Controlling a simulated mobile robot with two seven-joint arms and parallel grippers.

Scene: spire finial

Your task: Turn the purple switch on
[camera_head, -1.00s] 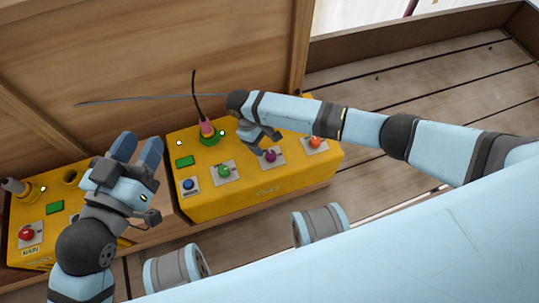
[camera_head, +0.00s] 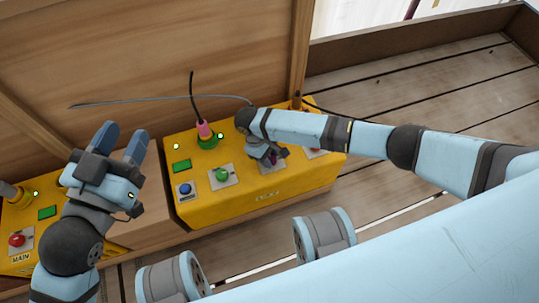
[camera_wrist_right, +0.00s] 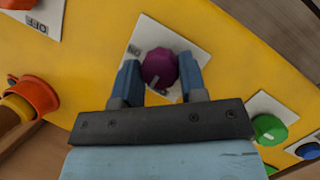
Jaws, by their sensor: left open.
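The purple switch (camera_wrist_right: 159,68) is a round knob on a white plate on the yellow box (camera_head: 235,205). In the right wrist view it sits between the two blue fingers of my right gripper (camera_wrist_right: 159,75), which fill the space on both sides and look shut on it. Its white mark points toward the gripper's palm. In the head view my right gripper (camera_head: 268,152) is down over the switch and hides most of it. My left gripper (camera_head: 122,140) is open and empty, left of the box, fingers pointing up and away.
A green knob (camera_head: 222,174) and a blue button (camera_head: 186,189) are left of the purple switch. A pink-and-black cable plug (camera_head: 205,131) stands behind. Another yellow box with a red knob (camera_head: 17,240) is at far left. A wooden wall (camera_head: 180,60) rises behind.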

